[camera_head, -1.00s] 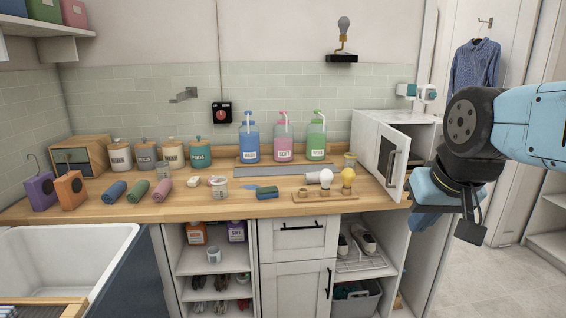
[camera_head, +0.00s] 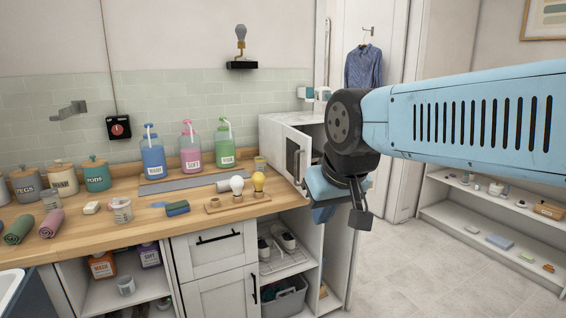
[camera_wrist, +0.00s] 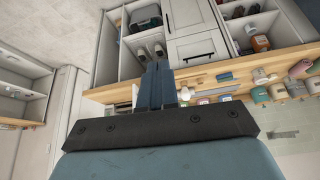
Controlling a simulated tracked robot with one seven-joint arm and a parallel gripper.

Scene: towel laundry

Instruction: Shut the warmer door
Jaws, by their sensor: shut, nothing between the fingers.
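The warmer (camera_head: 272,133) is a white box at the right end of the wooden counter. Its white door (camera_head: 287,143) stands open, swung out toward the front, with a dark handle on it. My gripper (camera_head: 322,212) is at the right of the door, by the counter's right end, and hides part of the door's edge. Whether it touches the door cannot be told.
Bulbs on a wooden holder (camera_head: 213,208) stand left of the door. Blue, pink and green pump bottles (camera_head: 222,148) stand further back. Shoes and a grey bin (camera_head: 284,300) are on open shelves below. Floor (camera_head: 440,265) is clear at the right, before a low white shelf (camera_head: 475,218).

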